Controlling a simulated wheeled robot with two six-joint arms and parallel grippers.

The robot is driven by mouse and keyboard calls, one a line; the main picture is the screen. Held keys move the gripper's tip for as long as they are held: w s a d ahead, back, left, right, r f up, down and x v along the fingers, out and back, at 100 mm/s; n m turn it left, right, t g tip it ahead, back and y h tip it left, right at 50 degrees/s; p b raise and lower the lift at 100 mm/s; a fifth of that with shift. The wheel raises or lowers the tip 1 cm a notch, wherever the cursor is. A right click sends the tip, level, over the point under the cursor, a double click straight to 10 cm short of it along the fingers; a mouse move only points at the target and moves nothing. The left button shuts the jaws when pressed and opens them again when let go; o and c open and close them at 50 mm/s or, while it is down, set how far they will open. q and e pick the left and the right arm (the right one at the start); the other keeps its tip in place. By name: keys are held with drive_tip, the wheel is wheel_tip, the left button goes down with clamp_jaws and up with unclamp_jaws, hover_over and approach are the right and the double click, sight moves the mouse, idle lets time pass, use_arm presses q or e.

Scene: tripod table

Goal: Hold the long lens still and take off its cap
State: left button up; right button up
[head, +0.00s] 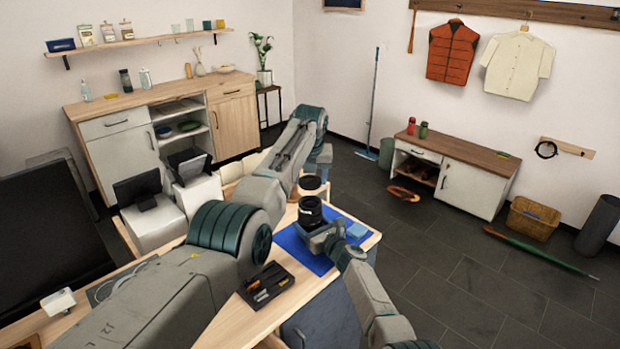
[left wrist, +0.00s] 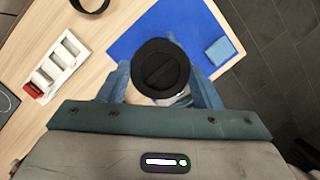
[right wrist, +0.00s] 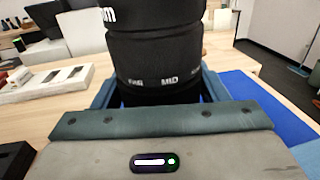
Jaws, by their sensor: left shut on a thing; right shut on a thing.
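The long lens (head: 310,211) is a thick black barrel standing upright over the blue mat. My right gripper (head: 322,238) is shut on its lower part. In the right wrist view the barrel (right wrist: 155,50) rises between the fingers, with white lettering, and its top is out of frame. My left gripper (head: 312,178) is above the lens, shut on the round black cap (head: 311,183). In the left wrist view the cap (left wrist: 160,68) lies between the blue fingers, with a bar across its face. In the head view a light gap appears between cap and lens. The cap hides what is under it in the left wrist view.
The blue mat (head: 290,243) lies on the wooden table, with a light-blue block (head: 357,230) on it. A black tray (head: 268,285) with small items is nearer me. A white rack with a red end (left wrist: 50,70) shows in the left wrist view.

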drive_tip(key=o, duration=1.5)
drive_tip(key=shift+c, duration=0.2)
